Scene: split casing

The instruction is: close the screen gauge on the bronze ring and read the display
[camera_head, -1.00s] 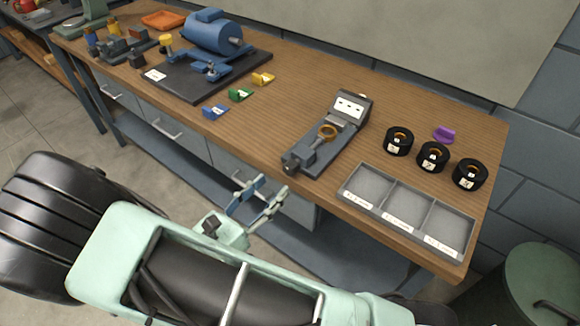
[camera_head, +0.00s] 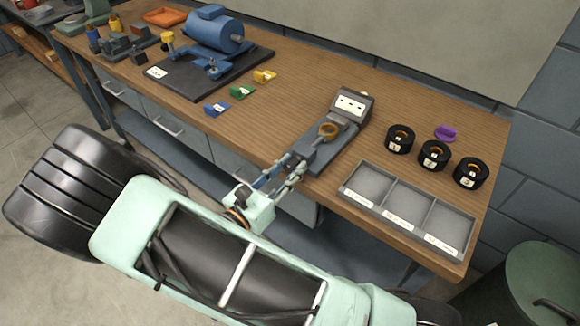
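The screen gauge (camera_head: 329,148) is a dark grey slide on the bench, with a raised white display (camera_head: 350,106) at its far end. The display's marks are too small to read. The bronze ring (camera_head: 328,129) rests on the gauge just in front of the display block. My gripper (camera_head: 292,167) is at the gauge's near end, its two fingers reaching up over the bench edge. The fingers overlap that near end in the picture and hide part of it. I cannot tell whether they touch it or have closed on it.
A three-compartment grey tray (camera_head: 352,197) stands to the right at the bench's front edge. Black rings with bronze centres (camera_head: 434,155) stand behind it, near a purple clip (camera_head: 446,133). Coloured clips (camera_head: 240,92) and a blue motor (camera_head: 214,37) are on the left. Bare wood lies between.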

